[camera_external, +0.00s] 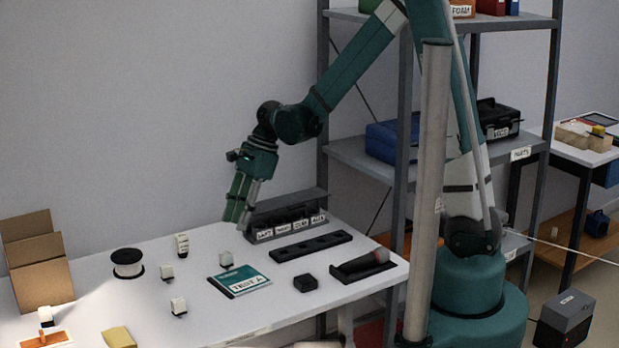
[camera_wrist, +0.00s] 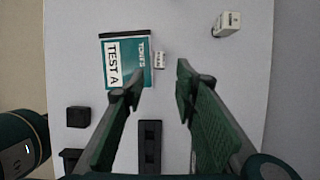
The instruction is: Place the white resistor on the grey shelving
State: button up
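Several small white blocks that look like resistors stand on the white table; I cannot tell which one the task means. One white block (camera_external: 225,258) stands beside the TEST A booklet; it also shows in the wrist view (camera_wrist: 159,60). A taller one (camera_external: 182,245) stands further left and also shows in the wrist view (camera_wrist: 228,23). Others (camera_external: 166,272) (camera_external: 178,306) stand nearer the front left. My gripper (camera_external: 238,216) hangs above the table, apart from the blocks. In the wrist view its fingers (camera_wrist: 159,77) are spread and empty. The grey shelving (camera_external: 362,157) stands behind my arm.
A labelled bin rack (camera_external: 287,219) stands behind. A spool (camera_external: 127,263) and cardboard box (camera_external: 40,270) are left. The shelving's middle level holds blue and black cases.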

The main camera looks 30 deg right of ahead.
jog(key=s+d+r+n+t+h, duration=0.1)
jog(key=s+d+r+n+t, duration=0.1)
jog(key=s+d+r+n, duration=0.4)
jog(key=s+d+r+n+t+h, duration=0.1)
jog(key=d+r+n+t, duration=0.1)
jog(key=d+r, duration=0.65)
jog(key=s+d+r+n+t+h, duration=0.2)
jog(key=s+d+r+n+t, duration=0.1)
jog(key=s+d+n, duration=0.7)
jog(key=shift+s+d, duration=1.1)
jog(key=shift+d, duration=1.25)
jog(key=shift+o, duration=0.4)
